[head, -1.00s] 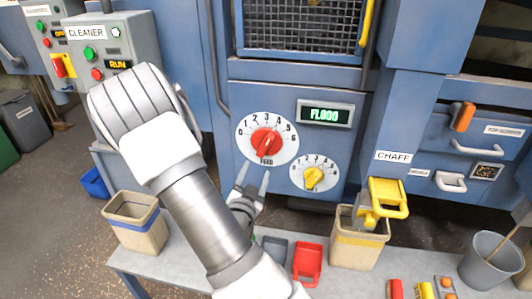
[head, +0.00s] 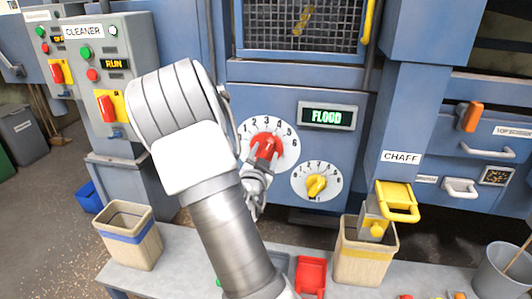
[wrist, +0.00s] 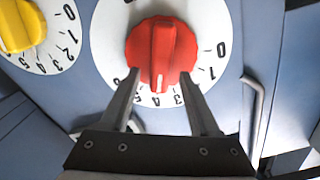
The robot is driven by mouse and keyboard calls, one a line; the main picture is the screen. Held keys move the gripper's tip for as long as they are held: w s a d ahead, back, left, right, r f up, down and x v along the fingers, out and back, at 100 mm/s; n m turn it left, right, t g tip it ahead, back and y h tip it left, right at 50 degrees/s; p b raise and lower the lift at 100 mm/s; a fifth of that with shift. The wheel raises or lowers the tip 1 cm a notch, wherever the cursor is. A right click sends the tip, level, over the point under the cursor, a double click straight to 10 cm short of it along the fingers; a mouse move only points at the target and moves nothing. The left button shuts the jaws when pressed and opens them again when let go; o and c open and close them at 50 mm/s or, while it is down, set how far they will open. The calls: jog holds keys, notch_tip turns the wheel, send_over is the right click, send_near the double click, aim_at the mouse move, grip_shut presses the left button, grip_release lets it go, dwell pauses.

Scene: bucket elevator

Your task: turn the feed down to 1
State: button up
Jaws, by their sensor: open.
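The red feed knob (head: 266,143) sits on a white numbered dial (head: 287,150) on the blue machine front. It also shows in the wrist view (wrist: 161,48), where its white mark points at about 4. My gripper (head: 263,157) is open at the knob. In the wrist view my fingertips (wrist: 160,74) stand one on each side of the knob's marked end; I cannot tell whether they touch it. My fingers hide the lower part of the dial and its label in the head view. The display (head: 327,116) above right reads FLOOD.
A smaller dial with a yellow knob (head: 316,186) is just below right of the feed dial. A grey cleaner control box (head: 97,70) stands at left. Below are a grey bench (head: 190,262), two beige bins and a red scoop (head: 311,275).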

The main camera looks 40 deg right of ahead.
aim_at(265, 150)
jog(key=shift+x, duration=1.15)
grip_shut()
